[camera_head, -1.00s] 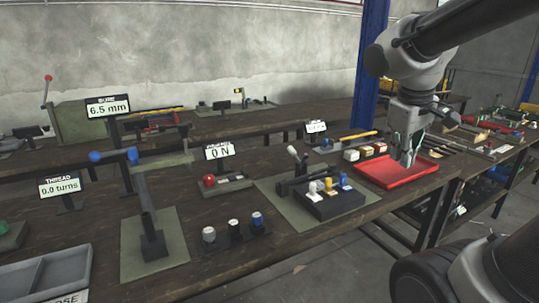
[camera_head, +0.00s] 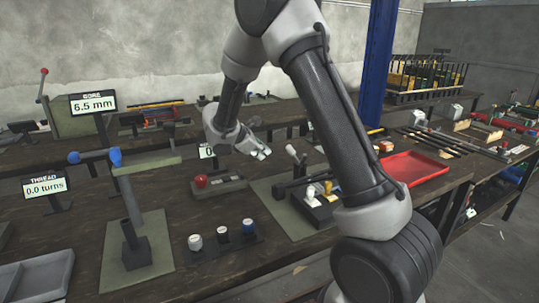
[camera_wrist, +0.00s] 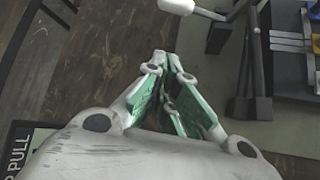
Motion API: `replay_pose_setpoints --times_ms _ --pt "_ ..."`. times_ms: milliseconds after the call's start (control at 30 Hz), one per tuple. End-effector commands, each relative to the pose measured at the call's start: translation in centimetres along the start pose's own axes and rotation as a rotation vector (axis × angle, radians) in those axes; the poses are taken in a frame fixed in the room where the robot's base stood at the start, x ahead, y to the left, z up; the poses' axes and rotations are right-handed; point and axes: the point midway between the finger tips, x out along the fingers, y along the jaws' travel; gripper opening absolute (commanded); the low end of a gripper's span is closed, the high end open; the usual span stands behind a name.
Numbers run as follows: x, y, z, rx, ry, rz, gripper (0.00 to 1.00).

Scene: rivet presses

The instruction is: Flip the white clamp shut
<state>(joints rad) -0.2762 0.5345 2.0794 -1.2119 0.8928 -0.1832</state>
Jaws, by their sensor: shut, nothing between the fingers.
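A black clamp-like fixture (camera_head: 291,185) stands on a green-grey mat, and its lever with a white grip (camera_head: 291,150) points up and tilts left. In the wrist view the white grip (camera_wrist: 177,5) is at the top edge, on a dark arm running to a black base (camera_wrist: 250,105). Next to it is a black block with white (camera_head: 310,192), yellow (camera_head: 328,187) and blue parts; which of these the task's white clamp is, I cannot tell for sure. My gripper (camera_head: 264,153) is shut and empty, left of the white grip; it also shows in the wrist view (camera_wrist: 166,62).
White, black and blue knobs (camera_head: 222,235) stand near the front edge.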

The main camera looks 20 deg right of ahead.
Motion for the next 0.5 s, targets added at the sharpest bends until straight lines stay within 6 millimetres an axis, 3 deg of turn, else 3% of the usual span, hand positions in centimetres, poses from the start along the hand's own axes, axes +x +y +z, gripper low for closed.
replay_pose_setpoints --times_ms 500 --pt "0.86 0.09 -0.50 -0.017 -0.002 0.004 0.00"
